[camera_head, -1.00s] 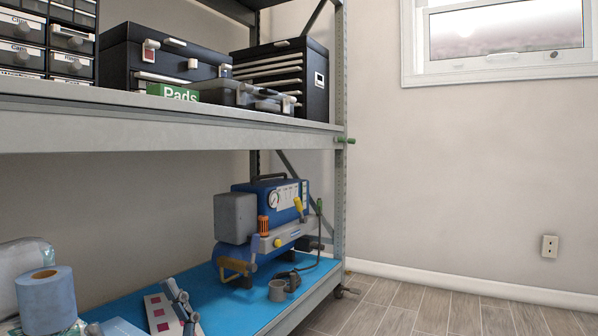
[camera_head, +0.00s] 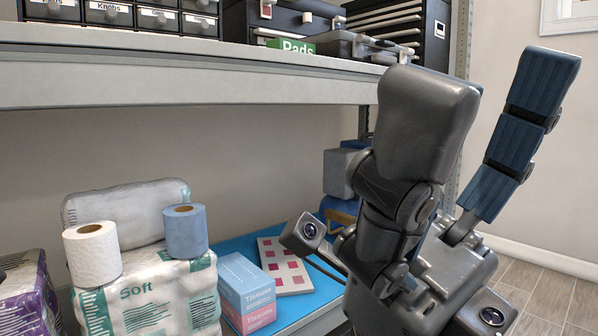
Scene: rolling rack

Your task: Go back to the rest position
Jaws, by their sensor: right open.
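My right gripper (camera_head: 478,100) is large in the right half of the head view, with its fingers pointing up. Its two fingers are spread wide apart and nothing is between them. It is in front of the rack's right end and hides most of the blue machine (camera_head: 340,206) on the lower shelf.
The rolling rack's upper shelf edge (camera_head: 190,82) crosses the view, bearing drawers, black cases and a green Pads label (camera_head: 290,46). Below are a white roll (camera_head: 92,256), a blue roll (camera_head: 186,232), a Soft pack (camera_head: 150,300) and tissue boxes (camera_head: 246,285). Floor (camera_head: 540,290) shows at lower right.

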